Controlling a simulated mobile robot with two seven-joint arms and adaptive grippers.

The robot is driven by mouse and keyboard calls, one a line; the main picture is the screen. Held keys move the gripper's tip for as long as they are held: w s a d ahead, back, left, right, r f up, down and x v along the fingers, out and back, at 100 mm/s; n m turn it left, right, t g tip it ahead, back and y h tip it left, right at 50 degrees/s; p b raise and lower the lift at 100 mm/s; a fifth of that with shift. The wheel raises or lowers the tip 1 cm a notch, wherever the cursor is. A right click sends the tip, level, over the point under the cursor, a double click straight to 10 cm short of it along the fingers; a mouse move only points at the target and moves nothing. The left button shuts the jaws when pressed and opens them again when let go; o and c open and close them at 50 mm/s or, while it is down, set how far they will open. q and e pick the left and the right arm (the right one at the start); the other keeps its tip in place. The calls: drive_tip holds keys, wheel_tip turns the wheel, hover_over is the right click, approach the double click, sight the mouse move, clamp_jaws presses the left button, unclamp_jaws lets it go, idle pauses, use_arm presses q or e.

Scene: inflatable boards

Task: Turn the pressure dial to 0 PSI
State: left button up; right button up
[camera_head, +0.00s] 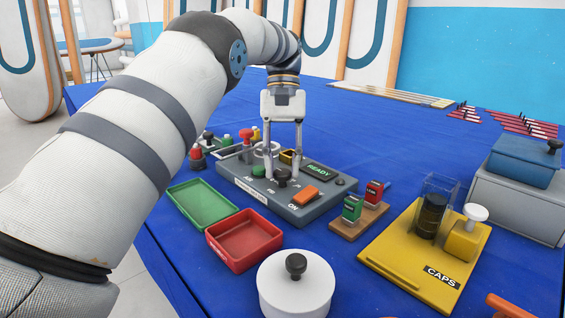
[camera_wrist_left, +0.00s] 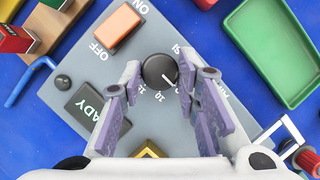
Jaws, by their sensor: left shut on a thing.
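The pressure dial is a round black knob (camera_head: 282,177) on the grey control panel (camera_head: 312,211). In the left wrist view the dial (camera_wrist_left: 159,70) has a white pointer mark toward its lower right edge, with small printed numbers around it. Some numbers are hidden by my fingers, and I cannot tell the exact reading. My left gripper (camera_head: 283,171) reaches down over the panel from above. Its two fingers are shut on the dial, one on each side, as the left wrist view also shows (camera_wrist_left: 160,76). My right gripper is not in view.
The panel also carries an orange switch (camera_head: 305,196) and a READY display (camera_head: 319,171). A green tray (camera_head: 203,222), a red tray (camera_head: 244,258), a white lidded pot (camera_head: 297,300) and a yellow CAPS stand (camera_head: 400,280) are nearby. The blue table behind is mostly clear.

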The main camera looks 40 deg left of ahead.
use_arm(q)
drive_tip(key=o, duration=1.1)
drive_tip(key=shift+o, duration=0.2)
